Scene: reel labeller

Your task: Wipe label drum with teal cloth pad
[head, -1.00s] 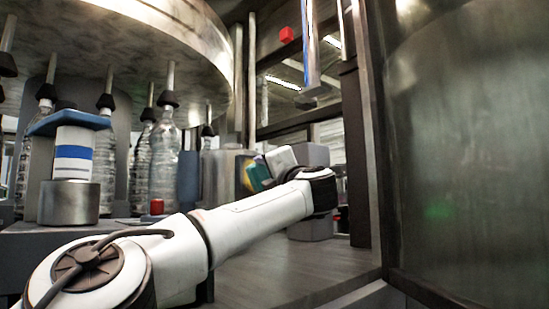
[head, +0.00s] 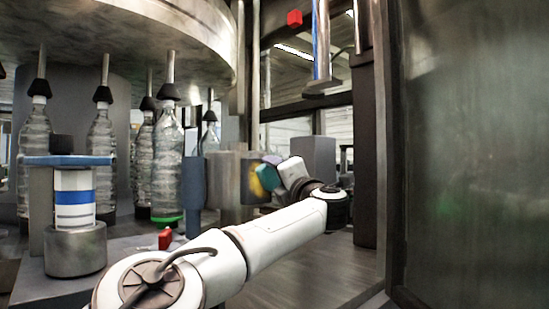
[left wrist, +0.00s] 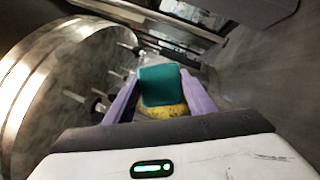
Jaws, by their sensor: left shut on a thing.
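My left gripper (head: 266,174) is shut on the teal cloth pad (head: 268,178), which has a yellow part beside it. In the left wrist view the teal pad (left wrist: 160,86) sits between the two purple fingers of the gripper (left wrist: 157,95), with the yellow part below it. A brownish metal drum (head: 231,178), which looks like the label drum, stands just left of the pad. The pad is at the drum's right edge; I cannot tell whether they touch. My right gripper is not in view.
A large round steel carousel (head: 150,35) hangs over several clear bottles (head: 166,165). A dark post (head: 365,150) and a greenish panel (head: 475,150) bound the right.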

